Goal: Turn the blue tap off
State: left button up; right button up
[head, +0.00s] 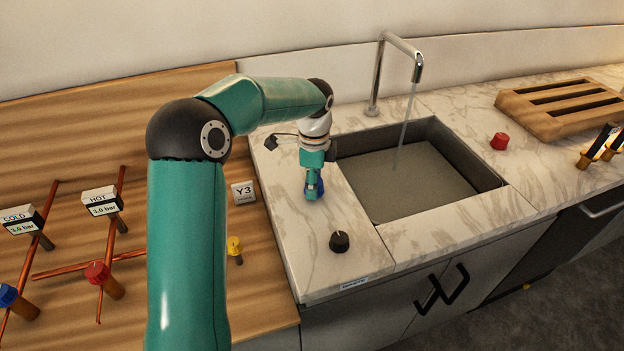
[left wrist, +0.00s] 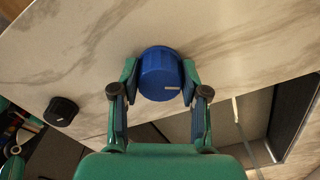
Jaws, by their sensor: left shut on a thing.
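The blue tap (left wrist: 160,75) is a round ribbed knob on the marble countertop, with a white mark that points right in the left wrist view. My left gripper (left wrist: 160,68) has a finger on each side of it and is shut on it. In the head view, the left gripper (head: 313,186) reaches down to the counter left of the sink and hides most of the blue tap (head: 320,189). A thin water stream (head: 405,125) falls from the metal faucet (head: 376,75) into the sink (head: 415,180). My right gripper is not in view.
A black knob (head: 340,241) stands near the counter's front edge, and a red one (head: 499,141) is right of the sink. A wooden rack (head: 560,107) is at the back right. A wooden panel at left carries copper pipes, a blue valve (head: 8,294) and a red valve (head: 97,271).

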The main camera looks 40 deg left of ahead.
pick_arm(q)
jog(key=n, duration=0.5)
jog(key=shift+w+d+r, duration=0.1)
jog(key=shift+w+r, duration=0.05)
jog(key=shift+w, duration=0.1)
jog(key=shift+n, duration=0.4)
jog(key=o, duration=1.1)
jog(key=shift+w, duration=0.1)
jog(key=shift+o, duration=0.2)
notch_tip(320, 180, up, 12)
